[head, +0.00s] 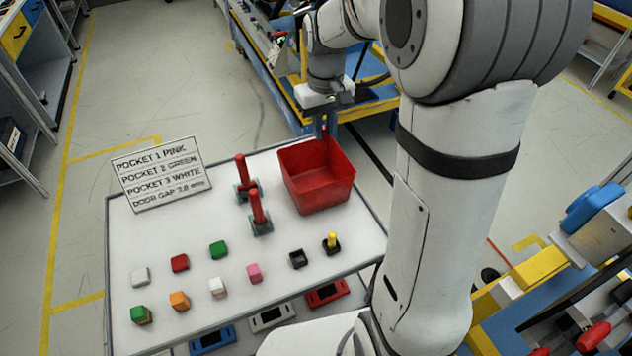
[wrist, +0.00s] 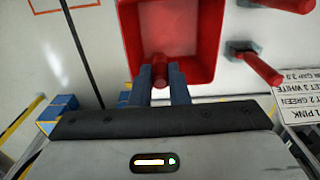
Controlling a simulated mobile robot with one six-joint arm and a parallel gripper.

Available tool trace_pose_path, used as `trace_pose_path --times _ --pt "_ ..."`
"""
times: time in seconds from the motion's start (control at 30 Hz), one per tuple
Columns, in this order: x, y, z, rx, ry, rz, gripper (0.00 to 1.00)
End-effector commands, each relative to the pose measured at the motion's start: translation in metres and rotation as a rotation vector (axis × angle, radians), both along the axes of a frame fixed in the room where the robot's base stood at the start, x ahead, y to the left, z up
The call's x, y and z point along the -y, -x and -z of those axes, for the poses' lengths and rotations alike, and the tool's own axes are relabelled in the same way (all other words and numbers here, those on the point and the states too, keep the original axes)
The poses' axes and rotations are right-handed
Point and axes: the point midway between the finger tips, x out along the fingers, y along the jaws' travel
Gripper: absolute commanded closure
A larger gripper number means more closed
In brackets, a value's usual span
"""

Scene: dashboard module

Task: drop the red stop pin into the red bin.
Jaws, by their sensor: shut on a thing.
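My gripper (head: 325,122) is over the far edge of the red bin (head: 328,196) in the head view. In the wrist view the two blue-grey fingers (wrist: 160,82) are shut on a red stop pin (wrist: 159,62). The pin's end shows between the fingertips, over the near part of the red bin (wrist: 207,58). The rest of the pin is hidden by the fingers. The bin floor that shows looks empty.
Two other red pins stand upright in dark holders, one (head: 242,172) behind the other (head: 257,206), left of the bin. Several coloured blocks lie on the white table (head: 165,235) in front. A label board (head: 160,173) stands at the left.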

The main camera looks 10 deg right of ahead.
Motion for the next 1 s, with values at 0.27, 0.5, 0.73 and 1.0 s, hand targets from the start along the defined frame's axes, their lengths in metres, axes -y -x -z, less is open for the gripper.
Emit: trace_pose_path --times 0.27,0.5,0.73,1.0 --pt "-0.0014 0.0002 0.0080 0.000 0.000 -0.003 1.00" --pt "-0.0016 0.0002 0.0078 0.000 0.000 -0.004 0.72" --pt "-0.0017 0.0002 0.0077 0.000 0.000 -0.004 0.59" --pt "-0.0018 -0.0006 -0.0003 0.002 0.001 -0.004 0.59"
